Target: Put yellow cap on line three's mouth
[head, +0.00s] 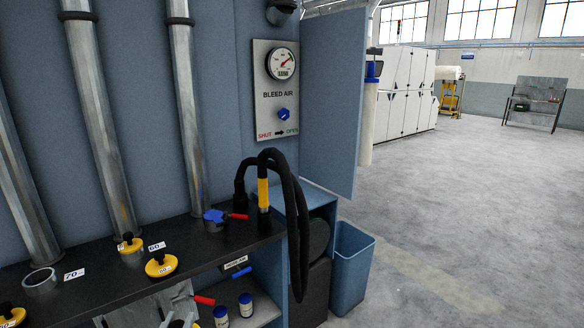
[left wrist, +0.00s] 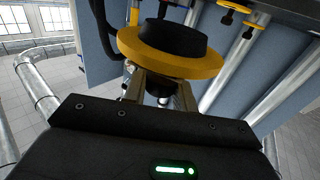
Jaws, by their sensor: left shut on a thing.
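In the left wrist view my left gripper (left wrist: 158,84) is shut on a yellow cap (left wrist: 170,64) with a wide yellow rim and a black round part. I cannot make out my left gripper clearly in the head view. An open grey ring-shaped mouth (head: 41,281) stands on the dark bench beside a white tag. More yellow caps with black knobs show there, one by another tag (head: 130,243), one near the front edge (head: 161,265), one cut off at lower left (head: 10,315). I cannot tell which mouth is line three's.
Steel pipes (head: 100,130) rise behind the dark bench (head: 105,290). A blue-topped fitting with a red handle (head: 214,217) and a black hose with a yellow grip (head: 263,192) stand at its right end. A blue bin (head: 352,270) stands on the floor; open floor lies to the right.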

